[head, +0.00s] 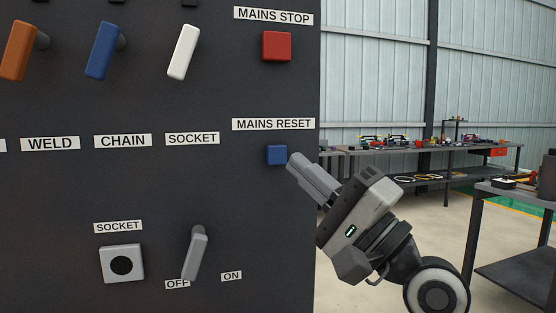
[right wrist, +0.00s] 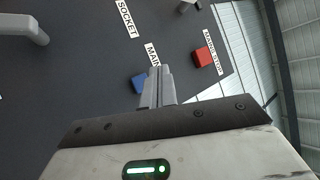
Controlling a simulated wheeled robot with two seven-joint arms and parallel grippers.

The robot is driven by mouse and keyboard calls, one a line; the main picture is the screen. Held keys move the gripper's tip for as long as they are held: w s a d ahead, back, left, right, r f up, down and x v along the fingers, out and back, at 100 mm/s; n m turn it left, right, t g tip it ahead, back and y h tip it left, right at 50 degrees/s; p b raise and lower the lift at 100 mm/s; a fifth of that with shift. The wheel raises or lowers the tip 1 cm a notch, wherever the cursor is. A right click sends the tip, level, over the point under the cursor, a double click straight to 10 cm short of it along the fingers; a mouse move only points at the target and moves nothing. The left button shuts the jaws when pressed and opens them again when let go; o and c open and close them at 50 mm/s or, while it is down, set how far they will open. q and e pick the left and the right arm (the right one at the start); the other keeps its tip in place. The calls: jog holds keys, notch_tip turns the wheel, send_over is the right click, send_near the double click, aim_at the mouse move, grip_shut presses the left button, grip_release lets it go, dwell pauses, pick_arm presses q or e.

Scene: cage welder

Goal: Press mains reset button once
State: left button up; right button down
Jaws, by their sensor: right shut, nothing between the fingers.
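The mains reset button (head: 277,155) is a small blue square on the dark panel (head: 60,200), under the MAINS RESET label (head: 273,124). In the right wrist view the blue button (right wrist: 139,84) shows partly behind my fingers. My right gripper (head: 294,160) is shut and empty, its fingertips close to the right edge of the button. I cannot tell whether they touch it. The red mains stop button (head: 276,46) sits above, and also shows in the right wrist view (right wrist: 203,57). My left gripper is not in view.
Orange (head: 17,50), blue (head: 101,50) and white (head: 183,52) levers stick out at the panel's upper left. A grey lever (head: 195,254) and a socket (head: 121,264) are below. Workbenches (head: 440,152) stand behind at right. Free space lies right of the panel edge.

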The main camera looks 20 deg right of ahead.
aim_at(272, 148)
pick_arm(q)
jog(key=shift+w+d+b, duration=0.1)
jog(key=shift+b, duration=0.4)
pick_arm(e)
jog(key=shift+w+a, duration=0.1)
jog(key=shift+w, duration=2.7)
jog(key=shift+w, duration=0.2)
jog(key=shift+w, duration=0.25)
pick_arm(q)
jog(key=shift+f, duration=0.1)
pick_arm(e)
jog(key=shift+w, duration=0.45)
jog(key=shift+s, duration=0.1)
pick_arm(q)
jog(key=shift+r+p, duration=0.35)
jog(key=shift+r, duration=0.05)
pick_arm(e)
jog(key=shift+s, duration=0.8)
jog(key=shift+s, duration=0.1)
